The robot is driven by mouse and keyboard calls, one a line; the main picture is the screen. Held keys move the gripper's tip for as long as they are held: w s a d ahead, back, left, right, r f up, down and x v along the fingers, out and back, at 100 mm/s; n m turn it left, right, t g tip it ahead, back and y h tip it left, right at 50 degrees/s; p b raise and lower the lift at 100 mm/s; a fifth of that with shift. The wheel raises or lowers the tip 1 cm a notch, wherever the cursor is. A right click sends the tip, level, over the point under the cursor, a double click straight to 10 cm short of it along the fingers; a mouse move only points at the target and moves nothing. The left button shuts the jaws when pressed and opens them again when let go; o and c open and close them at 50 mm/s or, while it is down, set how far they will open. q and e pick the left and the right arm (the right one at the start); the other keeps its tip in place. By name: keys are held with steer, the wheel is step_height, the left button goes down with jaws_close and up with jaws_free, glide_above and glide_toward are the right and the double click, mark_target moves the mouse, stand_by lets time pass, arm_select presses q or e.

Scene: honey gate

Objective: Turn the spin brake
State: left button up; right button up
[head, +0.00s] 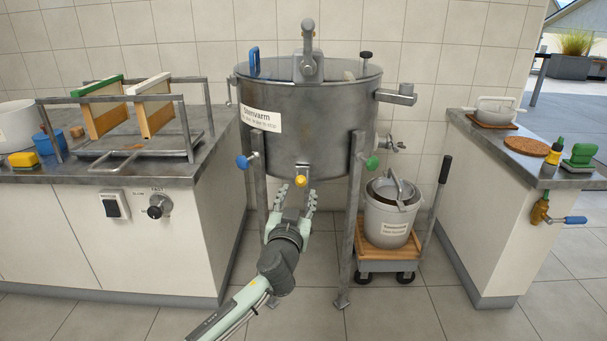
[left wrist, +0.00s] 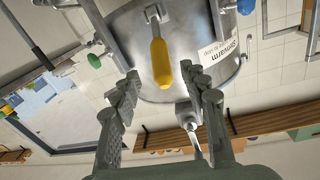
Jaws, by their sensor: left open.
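A large steel drum (head: 300,115) stands on legs in the middle of the head view. A small lever with a yellow grip (head: 300,181) sticks out low on its front. The yellow grip also shows in the left wrist view (left wrist: 161,64), hanging from a metal bracket. A blue knob (head: 243,162) and a green knob (head: 373,162) sit at the left and right legs. No readable label shows which is the spin brake. My left gripper (head: 296,194) is open and empty just below the yellow grip. In the wrist view its fingers lie on either side of the grip's end, apart from it.
A counter (head: 110,225) with a frame rack (head: 135,115) stands on the left. A bucket (head: 389,220) on a wheeled trolley stands right of the drum. A right counter (head: 500,205) carries a pot. The floor before the drum is clear.

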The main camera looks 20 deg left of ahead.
mark_target(301, 181)
arm_select(q)
steer(key=w, duration=0.3)
steer(key=w+a, duration=0.1)
steer(key=w, duration=0.3)
steer(key=shift+a+r, duration=0.15)
jaws_close()
